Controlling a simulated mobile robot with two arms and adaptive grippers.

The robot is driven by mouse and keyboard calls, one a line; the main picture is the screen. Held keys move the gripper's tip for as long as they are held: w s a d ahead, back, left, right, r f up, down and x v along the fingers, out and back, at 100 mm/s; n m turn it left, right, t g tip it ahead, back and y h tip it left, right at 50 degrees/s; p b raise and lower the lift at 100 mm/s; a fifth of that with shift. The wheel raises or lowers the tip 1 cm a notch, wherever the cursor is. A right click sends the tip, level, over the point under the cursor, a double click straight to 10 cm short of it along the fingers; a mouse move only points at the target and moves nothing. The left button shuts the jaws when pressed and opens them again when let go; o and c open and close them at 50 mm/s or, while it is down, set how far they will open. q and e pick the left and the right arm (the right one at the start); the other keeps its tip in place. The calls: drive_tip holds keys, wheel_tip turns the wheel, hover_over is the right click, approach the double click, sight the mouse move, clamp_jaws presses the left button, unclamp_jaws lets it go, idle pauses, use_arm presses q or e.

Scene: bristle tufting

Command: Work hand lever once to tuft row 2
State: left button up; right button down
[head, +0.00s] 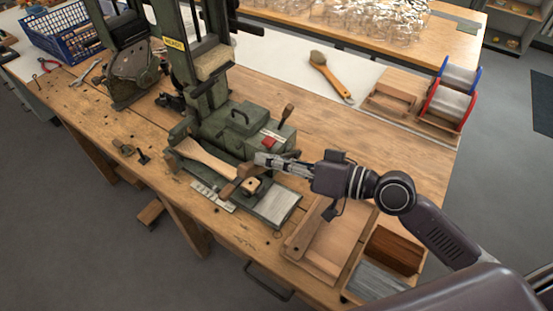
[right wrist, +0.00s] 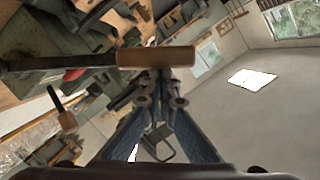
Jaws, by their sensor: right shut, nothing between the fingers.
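The green tufting machine (head: 232,128) stands on the bench in the head view. A wooden brush body (head: 205,160) lies on its front. In the right wrist view a lever's wooden grip (right wrist: 157,57) lies across, just ahead of my fingertips, with its dark rod running left. It appears to be the light wooden end (head: 250,186) below my gripper in the head view. My right gripper (head: 262,160) is shut and empty, its fingertips (right wrist: 161,92) together close to the grip; I cannot tell whether they touch. My left gripper is out of view.
A second lever with a wooden knob (head: 287,111) rises behind my right gripper. A wooden tray (head: 328,228) and a divided bin (head: 385,262) stand right of the machine. A brush (head: 330,76) and wire spools (head: 452,95) lie farther back. Bare bench shows between.

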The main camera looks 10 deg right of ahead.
drive_tip(key=v, duration=1.2)
drive_tip(key=shift+f, duration=0.1)
idle(0.4)
